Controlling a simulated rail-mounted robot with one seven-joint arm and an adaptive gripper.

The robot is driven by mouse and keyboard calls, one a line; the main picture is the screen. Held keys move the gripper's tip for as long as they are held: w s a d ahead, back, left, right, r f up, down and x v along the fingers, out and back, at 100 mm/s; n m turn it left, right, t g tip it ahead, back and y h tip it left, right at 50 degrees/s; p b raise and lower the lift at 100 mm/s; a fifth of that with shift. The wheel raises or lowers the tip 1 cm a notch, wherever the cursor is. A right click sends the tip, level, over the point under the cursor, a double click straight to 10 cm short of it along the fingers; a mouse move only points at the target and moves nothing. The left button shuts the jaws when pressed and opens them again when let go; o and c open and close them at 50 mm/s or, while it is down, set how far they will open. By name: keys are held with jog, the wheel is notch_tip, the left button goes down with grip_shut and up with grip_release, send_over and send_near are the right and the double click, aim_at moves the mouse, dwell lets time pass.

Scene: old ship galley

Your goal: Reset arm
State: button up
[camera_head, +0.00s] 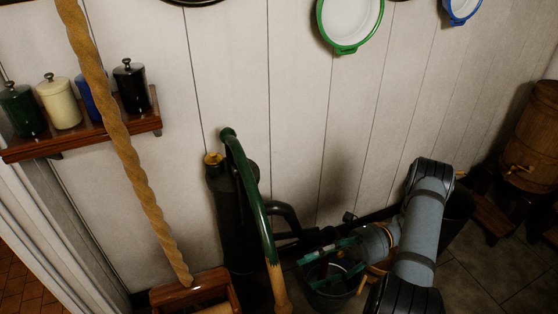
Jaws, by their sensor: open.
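My gripper (310,273) is at the lower middle right, at the end of my grey and black arm. It points left, with its two teal-tipped fingers apart. I see nothing held between them. A dark bucket (335,296) shows below and behind the fingers; I cannot tell whether they touch it.
A dark cylinder (236,225) and a green-topped curved pole (254,190) stand left of my gripper. A twisted pole (120,140) crosses the left side. A shelf (80,142) holds several canisters. A green-rimmed pan (349,18) hangs above; a barrel (530,135) stands right.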

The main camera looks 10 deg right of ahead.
aim_at(282, 280)
jog(key=p+x, duration=0.2)
jog(key=x, duration=0.7)
jog(key=shift+d+r+p, duration=0.15)
jog(key=shift+p, duration=0.15)
jog(key=shift+s, duration=0.15)
